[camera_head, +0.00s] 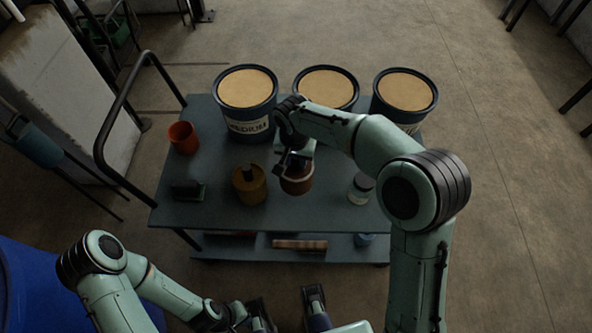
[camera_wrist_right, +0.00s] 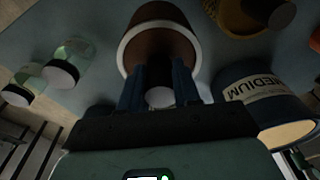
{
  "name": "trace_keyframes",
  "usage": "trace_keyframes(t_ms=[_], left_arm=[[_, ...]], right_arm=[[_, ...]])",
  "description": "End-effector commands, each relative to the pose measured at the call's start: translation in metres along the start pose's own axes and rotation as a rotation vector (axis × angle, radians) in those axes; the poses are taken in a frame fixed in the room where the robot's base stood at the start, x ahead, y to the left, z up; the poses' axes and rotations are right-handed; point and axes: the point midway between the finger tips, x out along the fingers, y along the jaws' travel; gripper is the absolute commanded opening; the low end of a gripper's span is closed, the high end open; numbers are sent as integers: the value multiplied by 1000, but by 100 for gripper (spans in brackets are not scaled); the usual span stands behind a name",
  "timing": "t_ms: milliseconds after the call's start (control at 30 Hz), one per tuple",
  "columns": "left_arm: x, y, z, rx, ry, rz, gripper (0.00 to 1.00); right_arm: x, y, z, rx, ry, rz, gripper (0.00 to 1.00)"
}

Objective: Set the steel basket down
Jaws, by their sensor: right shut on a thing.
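I cannot make out a steel basket in either view. My right gripper (camera_head: 291,160) is shut on a brown round cup (camera_head: 297,182), over the front middle of the cart. In the right wrist view, the fingers of my right gripper (camera_wrist_right: 158,88) reach to the cup (camera_wrist_right: 160,48), which has a pale rim. The arm partly hides the cup in the head view, and its contact with the cart is unclear. My left gripper (camera_head: 288,308) is at the bottom edge in front of the cart, partly cut off, its fingers apart and empty.
The grey cart (camera_head: 225,215) carries several tubs along the back, one a MEDIUM tub (camera_head: 248,125). An orange cup (camera_head: 183,137), a dark block (camera_head: 187,189), a yellow-brown pot (camera_head: 249,186) and a lidded jar (camera_head: 361,189) stand around. A black handle rail (camera_head: 124,115) rises left.

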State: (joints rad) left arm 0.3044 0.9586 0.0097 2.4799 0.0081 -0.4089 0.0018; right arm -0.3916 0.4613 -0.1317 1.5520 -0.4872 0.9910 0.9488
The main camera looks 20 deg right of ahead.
Motion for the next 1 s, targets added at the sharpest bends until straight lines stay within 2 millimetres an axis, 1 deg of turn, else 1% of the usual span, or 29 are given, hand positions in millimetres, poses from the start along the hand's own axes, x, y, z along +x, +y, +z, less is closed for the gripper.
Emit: trace_keyframes(t_ms=[133, 300, 400, 500, 800, 833, 867, 900, 1000], left_arm=[[2, 0, -1, 1, 2, 1, 0], [5, -1, -3, 1, 7, 2, 0], [6, -1, -4, 1, 10, 3, 0], [6, -1, -4, 1, 11, 3, 0], [7, -1, -4, 2, 12, 3, 0], [7, -1, -4, 2, 12, 3, 0], [7, -1, -4, 2, 12, 3, 0], [7, -1, -4, 2, 12, 3, 0], [7, -1, -4, 2, 12, 3, 0]], right_arm=[[13, 0, 2, -1, 0, 1, 0], [44, 1, 5, -1, -2, 3, 0], [56, 0, 7, 0, 0, 1, 0], [60, 0, 7, 0, 0, 0, 0], [62, 0, 7, 0, 1, 0, 0], [62, 0, 7, 0, 0, 1, 38], [62, 0, 7, 0, 0, 1, 48], [62, 0, 7, 0, 0, 1, 57], [62, 0, 7, 0, 0, 1, 57]])
